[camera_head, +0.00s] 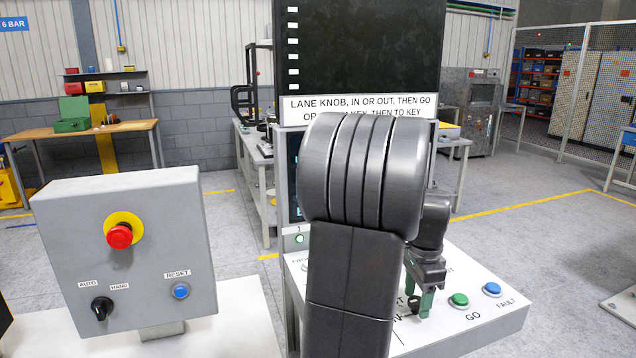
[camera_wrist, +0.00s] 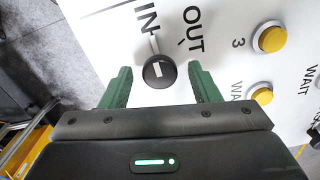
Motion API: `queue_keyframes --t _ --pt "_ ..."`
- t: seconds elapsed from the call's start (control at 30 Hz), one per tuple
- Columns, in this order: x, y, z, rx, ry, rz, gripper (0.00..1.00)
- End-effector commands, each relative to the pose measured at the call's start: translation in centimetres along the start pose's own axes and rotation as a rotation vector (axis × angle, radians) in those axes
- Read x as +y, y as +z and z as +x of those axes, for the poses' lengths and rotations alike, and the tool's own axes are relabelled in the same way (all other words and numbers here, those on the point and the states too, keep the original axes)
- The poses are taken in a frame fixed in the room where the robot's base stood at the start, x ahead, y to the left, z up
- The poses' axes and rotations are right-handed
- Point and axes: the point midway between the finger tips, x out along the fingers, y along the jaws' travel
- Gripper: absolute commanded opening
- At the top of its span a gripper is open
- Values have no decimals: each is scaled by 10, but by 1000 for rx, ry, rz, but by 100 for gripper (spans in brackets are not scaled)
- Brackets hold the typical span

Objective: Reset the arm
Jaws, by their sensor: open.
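My gripper (camera_wrist: 161,80) is open in the wrist view, its two green fingers one on each side of a round black knob (camera_wrist: 159,71). The knob sits on the white panel by the words IN and OUT, with a white mark on its top. I see a gap between the knob and each finger, and cannot tell how high the fingers are above the panel. In the head view my gripper (camera_head: 420,299) is low over the white control panel (camera_head: 484,314), and my dark arm hides much of that panel.
Yellow buttons (camera_wrist: 270,38) stand right of the knob in the wrist view. In the head view, green (camera_head: 459,300) and blue (camera_head: 492,289) buttons stand right of my gripper. A grey box (camera_head: 68,233) at left carries a red stop button (camera_head: 119,236), a selector (camera_head: 102,308) and a blue RESET button (camera_head: 181,291).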

Motion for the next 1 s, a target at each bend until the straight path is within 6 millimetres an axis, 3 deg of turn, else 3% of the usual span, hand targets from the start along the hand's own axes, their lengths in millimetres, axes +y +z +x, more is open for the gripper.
queue_keyframes --t 0.1,0.3,0.5,1.0 --pt "0 0 2 0 0 93 56" --pt "0 0 -41 2 -4 90 56" --pt "0 0 -65 1 -1 89 56" --pt "0 0 -74 0 0 87 56"
